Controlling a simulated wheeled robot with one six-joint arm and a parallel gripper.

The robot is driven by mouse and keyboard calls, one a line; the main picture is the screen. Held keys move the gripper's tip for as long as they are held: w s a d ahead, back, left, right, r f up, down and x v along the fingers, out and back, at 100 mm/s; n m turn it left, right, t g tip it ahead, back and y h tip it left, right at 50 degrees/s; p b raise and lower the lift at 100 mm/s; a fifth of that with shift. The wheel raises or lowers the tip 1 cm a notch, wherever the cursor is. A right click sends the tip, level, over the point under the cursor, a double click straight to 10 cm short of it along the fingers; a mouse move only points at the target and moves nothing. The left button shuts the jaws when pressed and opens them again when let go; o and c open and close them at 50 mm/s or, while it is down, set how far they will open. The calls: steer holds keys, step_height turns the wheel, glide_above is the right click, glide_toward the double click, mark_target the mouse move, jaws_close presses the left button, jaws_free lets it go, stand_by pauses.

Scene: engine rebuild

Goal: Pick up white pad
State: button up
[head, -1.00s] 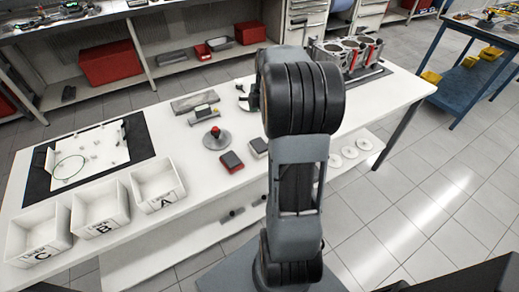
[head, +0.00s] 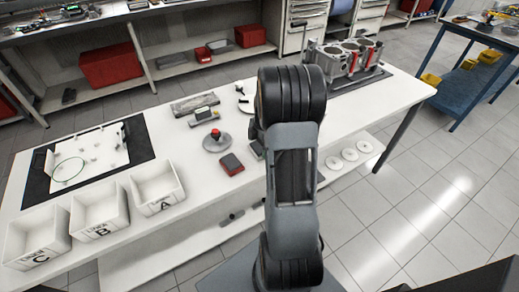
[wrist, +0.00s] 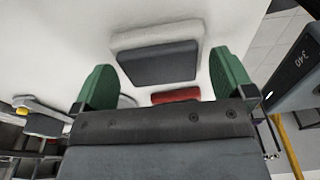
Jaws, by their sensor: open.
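The white pad (wrist: 155,40) shows in the wrist view as a block with a pale edge and a dark grey face. It lies on the white table, just beyond and between the fingers of my gripper (wrist: 164,64). The gripper's green fingers are open, apart from the pad, with nothing held. In the head view the white pad (head: 257,149) is mostly hidden behind my arm, and the gripper is hidden too.
A red pad (head: 231,164) lies left of the white pad; a red block (wrist: 175,95) also shows in the wrist view. A round base with a red knob (head: 216,140) stands nearby. White bins (head: 155,188) line the left front. An engine block (head: 345,58) stands at the back right.

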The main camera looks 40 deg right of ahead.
steer(key=shift+a+f, duration=0.1)
steer(key=shift+f, duration=0.65)
steer(key=c, duration=0.6)
steer(key=shift+r, duration=0.1)
steer(key=shift+c, duration=0.2)
steer(key=shift+r, duration=0.25)
steer(key=r, duration=0.3)
steer(key=shift+w+d+r, duration=0.15)
steer(key=shift+w+d, duration=0.05)
steer(key=shift+d, duration=0.15)
steer(key=w+d+r, duration=0.2)
steer(key=d+r, duration=0.2)
steer(key=d, duration=0.2)
steer(key=w+d+r, duration=0.3)
steer(key=d+r, duration=0.2)
steer(key=d, duration=0.1)
steer(key=shift+w+p, duration=0.25)
steer(key=shift+p, duration=0.1)
